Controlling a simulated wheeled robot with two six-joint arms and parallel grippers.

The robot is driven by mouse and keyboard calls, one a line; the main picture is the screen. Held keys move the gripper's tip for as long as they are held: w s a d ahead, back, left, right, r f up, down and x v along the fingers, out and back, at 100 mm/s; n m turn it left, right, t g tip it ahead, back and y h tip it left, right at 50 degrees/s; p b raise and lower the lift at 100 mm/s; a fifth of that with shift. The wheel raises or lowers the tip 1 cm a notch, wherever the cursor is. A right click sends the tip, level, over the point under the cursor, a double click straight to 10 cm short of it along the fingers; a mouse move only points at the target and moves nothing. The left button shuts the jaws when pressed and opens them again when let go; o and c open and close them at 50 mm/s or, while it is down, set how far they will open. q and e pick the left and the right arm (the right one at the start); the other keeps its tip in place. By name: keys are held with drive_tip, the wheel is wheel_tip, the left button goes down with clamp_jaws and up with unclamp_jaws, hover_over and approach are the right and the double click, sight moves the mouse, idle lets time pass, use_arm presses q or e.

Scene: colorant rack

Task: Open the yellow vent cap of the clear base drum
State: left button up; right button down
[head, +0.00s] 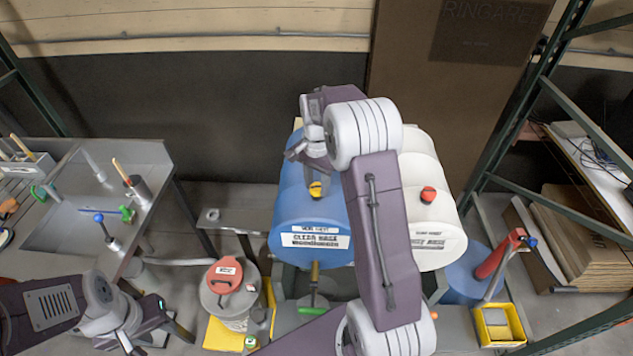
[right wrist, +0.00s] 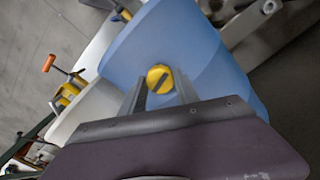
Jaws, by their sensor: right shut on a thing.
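The clear base drum (head: 295,215) is the blue drum lying in the middle of the head view, with a white label on its front face. Its yellow vent cap (head: 316,189) sits near the top of that end. In the right wrist view the round cap (right wrist: 160,76) has a dark slot and lies between the fingertips. My right gripper (right wrist: 161,92) is shut on the cap; the arm reaches over the drum and covers part of it. My left gripper (head: 137,338) is at the lower left, away from the drum; its fingers are too unclear to judge.
A white drum (head: 440,215) with a red cap (head: 428,195) lies right of the blue one. A grey bench (head: 150,160) with tools stands at left. A can with a red lid (head: 224,275) is front left of the drum. A yellow bin (head: 499,326) is at lower right.

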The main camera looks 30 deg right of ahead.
drive_tip(key=n+p, duration=0.1)
drive_tip(key=n, duration=0.2)
drive_tip(key=shift+n, duration=0.4)
drive_tip(key=n+p, duration=0.1)
drive_tip(key=n, duration=0.2)
drive_tip(key=shift+n, duration=0.3)
drive_tip(key=n, duration=0.4)
drive_tip(key=shift+p, duration=0.3)
drive_tip(key=shift+n, duration=1.9)
drive_tip(key=shift+f, duration=0.1)
drive_tip(key=c, duration=0.9)
unclamp_jaws()
